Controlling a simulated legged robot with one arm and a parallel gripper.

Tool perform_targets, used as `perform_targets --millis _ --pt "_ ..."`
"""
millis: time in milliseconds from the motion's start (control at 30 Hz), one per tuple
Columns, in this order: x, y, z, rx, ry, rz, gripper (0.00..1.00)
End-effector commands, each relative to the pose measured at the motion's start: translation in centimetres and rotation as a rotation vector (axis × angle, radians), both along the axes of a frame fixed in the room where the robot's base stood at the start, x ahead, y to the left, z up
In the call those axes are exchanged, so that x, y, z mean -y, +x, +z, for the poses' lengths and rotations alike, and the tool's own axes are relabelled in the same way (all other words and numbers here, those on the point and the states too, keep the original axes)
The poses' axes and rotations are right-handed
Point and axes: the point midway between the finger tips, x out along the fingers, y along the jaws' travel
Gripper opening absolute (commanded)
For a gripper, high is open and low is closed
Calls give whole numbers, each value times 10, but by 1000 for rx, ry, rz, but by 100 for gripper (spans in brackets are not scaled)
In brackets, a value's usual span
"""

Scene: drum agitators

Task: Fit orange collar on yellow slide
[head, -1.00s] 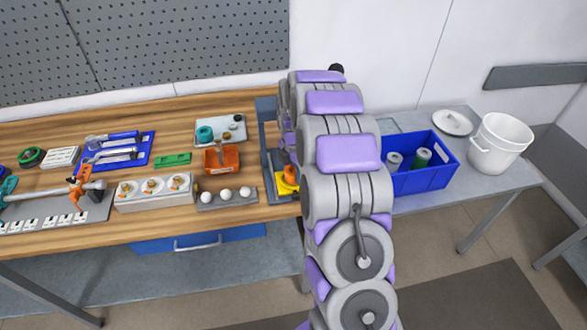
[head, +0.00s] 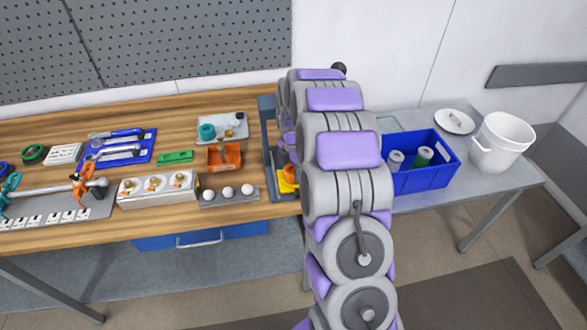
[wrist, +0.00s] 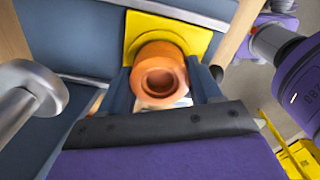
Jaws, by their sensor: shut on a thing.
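The orange collar (wrist: 160,74) is a ring with a round bore, held between the two dark fingers of my gripper (wrist: 160,84) in the wrist view. The yellow slide (wrist: 190,38) is a flat yellow piece directly behind the collar in that view. The collar overlaps it, but I cannot tell whether they touch or how far the collar is seated. In the head view the yellow slide (head: 286,186) shows at the fixture beside my arm, with a little of the orange collar (head: 290,171) above it. My arm hides most of the gripper there.
The blue-grey fixture (head: 268,128) frames the slide. A metal rod end (wrist: 40,90) shows at the left of the wrist view. In the head view, an orange tray (head: 224,158) and a white-ball rack (head: 229,199) stand left; a blue bin (head: 426,177) stands right.

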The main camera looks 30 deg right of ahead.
Motion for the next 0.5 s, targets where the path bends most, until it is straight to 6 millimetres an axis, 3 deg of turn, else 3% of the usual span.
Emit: perform_targets --millis 500 --pt "0 0 -5 0 0 0 18"
